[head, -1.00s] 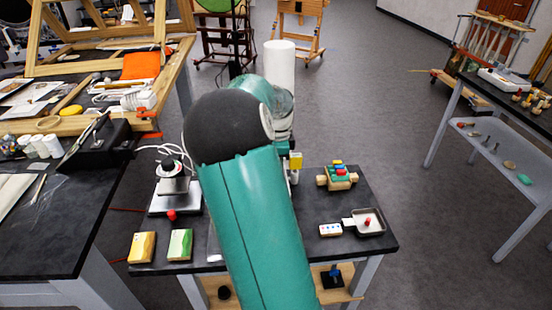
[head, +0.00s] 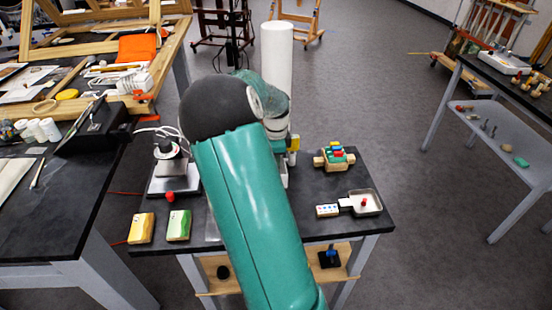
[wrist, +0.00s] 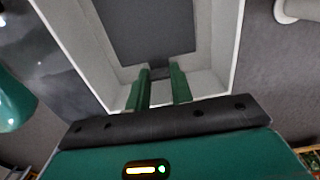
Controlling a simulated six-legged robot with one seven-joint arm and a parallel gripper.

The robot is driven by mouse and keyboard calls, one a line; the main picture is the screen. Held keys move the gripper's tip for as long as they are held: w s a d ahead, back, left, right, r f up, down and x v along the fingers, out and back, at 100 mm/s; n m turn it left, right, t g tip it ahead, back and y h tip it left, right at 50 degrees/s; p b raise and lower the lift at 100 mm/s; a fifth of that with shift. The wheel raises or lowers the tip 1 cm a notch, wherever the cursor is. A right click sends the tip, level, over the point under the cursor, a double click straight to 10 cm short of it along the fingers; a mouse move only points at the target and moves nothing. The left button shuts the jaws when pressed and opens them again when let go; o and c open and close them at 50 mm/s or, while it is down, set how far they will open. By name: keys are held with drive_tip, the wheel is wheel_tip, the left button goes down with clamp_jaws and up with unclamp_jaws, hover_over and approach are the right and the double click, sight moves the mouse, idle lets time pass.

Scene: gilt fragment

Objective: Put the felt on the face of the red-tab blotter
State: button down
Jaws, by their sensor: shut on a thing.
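My gripper (wrist: 160,88) shows only in the wrist view, with two green fingers close together. It is shut on a small dark grey piece (wrist: 160,72), of which only an edge shows between the fingertips. It may be the felt. The fingers are over a pale-walled open box or frame (wrist: 215,50) with a dark panel (wrist: 148,30) inside. In the head view my teal arm hides the gripper and the middle of the small black table. I cannot pick out a blotter with a red tab for certain.
On the table (head: 210,232) stand a yellow block (head: 142,228), a green block (head: 179,225), a grey device with a red knob (head: 173,186), a wooden block with coloured pieces (head: 335,158), a dotted white card (head: 327,210) and a metal tray (head: 373,205). A white cylinder (head: 277,57) rises behind.

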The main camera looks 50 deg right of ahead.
drive_tip(key=shift+f, duration=0.45)
idle(0.6)
drive_tip(key=c, duration=1.1)
unclamp_jaws()
drive_tip(key=shift+c, duration=0.2)
drive_tip(key=shift+r, duration=0.15)
wheel_tip(320, 180, up, 14)
drive_tip(key=shift+f, duration=0.25)
